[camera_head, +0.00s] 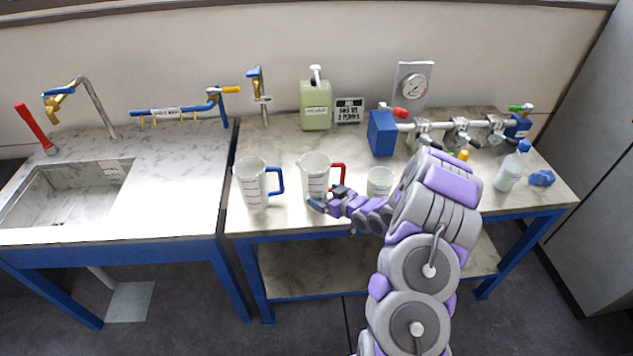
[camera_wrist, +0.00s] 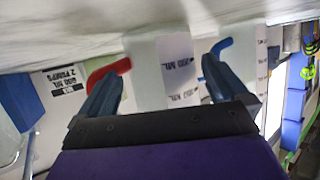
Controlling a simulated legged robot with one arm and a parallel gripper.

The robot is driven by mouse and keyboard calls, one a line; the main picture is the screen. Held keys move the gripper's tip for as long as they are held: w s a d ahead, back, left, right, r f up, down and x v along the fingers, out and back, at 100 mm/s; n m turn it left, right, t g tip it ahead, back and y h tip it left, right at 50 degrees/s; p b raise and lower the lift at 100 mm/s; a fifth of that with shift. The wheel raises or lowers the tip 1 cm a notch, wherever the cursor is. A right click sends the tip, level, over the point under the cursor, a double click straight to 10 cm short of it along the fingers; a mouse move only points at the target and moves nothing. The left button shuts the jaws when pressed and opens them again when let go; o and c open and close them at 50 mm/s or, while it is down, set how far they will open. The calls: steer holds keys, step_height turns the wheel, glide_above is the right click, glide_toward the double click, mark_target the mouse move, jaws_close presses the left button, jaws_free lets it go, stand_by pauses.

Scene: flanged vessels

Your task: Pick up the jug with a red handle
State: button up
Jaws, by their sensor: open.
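The jug with a red handle (camera_head: 315,174) is a white, marked jug standing upright near the front edge of the right bench. Its red handle (camera_head: 339,172) points right. In the upturned wrist view, its pale body (camera_wrist: 146,72) shows between my fingers. The red handle (camera_wrist: 108,72) is by the left finger there. My gripper (camera_head: 325,197) is open, low at the jug's front right. Its fingers (camera_wrist: 158,74) spread toward the jug; whether they touch it I cannot tell. My gripper hides part of the jug's lower right side.
A jug with a blue handle (camera_head: 251,184) stands close on the left. A white cup (camera_head: 380,182) stands on the right, beside my arm. A green soap bottle (camera_head: 315,104), blue box (camera_head: 382,133) and pipework (camera_head: 459,125) are behind. A sink (camera_head: 68,192) is far left.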

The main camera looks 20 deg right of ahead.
steer(key=b+x, duration=0.1)
steer(key=x, duration=0.3)
steer(key=shift+f, duration=0.15)
steer(key=shift+d, duration=0.1)
steer(key=c, duration=0.7)
